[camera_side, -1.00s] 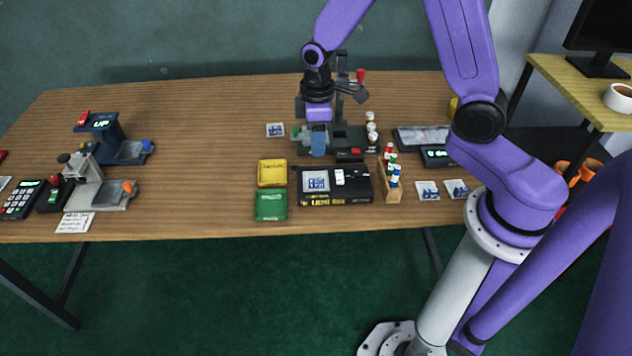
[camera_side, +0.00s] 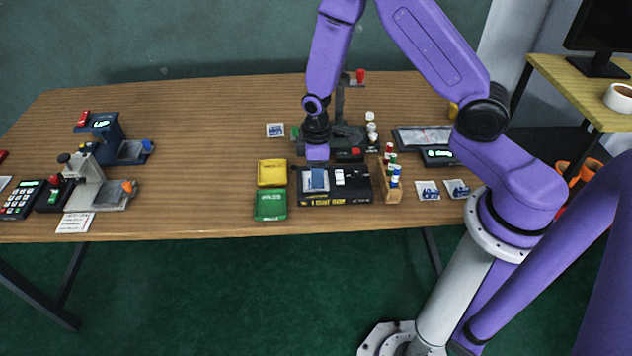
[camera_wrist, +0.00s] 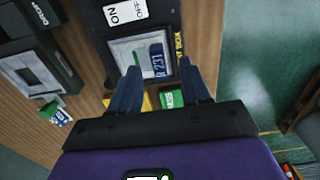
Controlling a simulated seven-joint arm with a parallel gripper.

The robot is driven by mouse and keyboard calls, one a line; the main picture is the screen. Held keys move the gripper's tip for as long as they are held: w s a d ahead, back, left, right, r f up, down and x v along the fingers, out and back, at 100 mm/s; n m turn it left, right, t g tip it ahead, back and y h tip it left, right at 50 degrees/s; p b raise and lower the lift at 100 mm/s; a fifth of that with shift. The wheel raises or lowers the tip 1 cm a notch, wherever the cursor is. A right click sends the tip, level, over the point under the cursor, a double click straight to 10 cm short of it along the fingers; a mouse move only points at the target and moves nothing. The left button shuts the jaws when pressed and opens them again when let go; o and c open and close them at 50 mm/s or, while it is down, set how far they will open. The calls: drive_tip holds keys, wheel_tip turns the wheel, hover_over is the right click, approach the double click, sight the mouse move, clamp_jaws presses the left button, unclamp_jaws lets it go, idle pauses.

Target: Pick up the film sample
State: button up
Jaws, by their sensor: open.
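A film sample (camera_wrist: 158,60) with a blue strip and the number 231 lies on the window of the black light box (camera_side: 340,198). My gripper (camera_side: 316,184) is over the light box's left part and points down, hiding much of the film in the side view. In the wrist view my gripper (camera_wrist: 160,72) is open, with its two blue fingers on either side of the film's near end. Nothing shows held between them. I cannot tell the remaining height between fingertips and film.
A yellow tray (camera_side: 272,172) and a green tray (camera_side: 271,205) lie left of the light box. A wooden rack of small bottles (camera_side: 390,185) stands right of it. Other film cards (camera_side: 275,130) (camera_side: 427,190) lie on the table (camera_side: 205,150). The table's left-middle is clear.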

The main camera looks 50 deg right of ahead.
sight(308, 186)
drive_tip(key=shift+w+f, duration=0.1)
drive_tip(key=shift+f, duration=1.25)
clamp_jaws()
drive_tip(key=shift+r, duration=0.1)
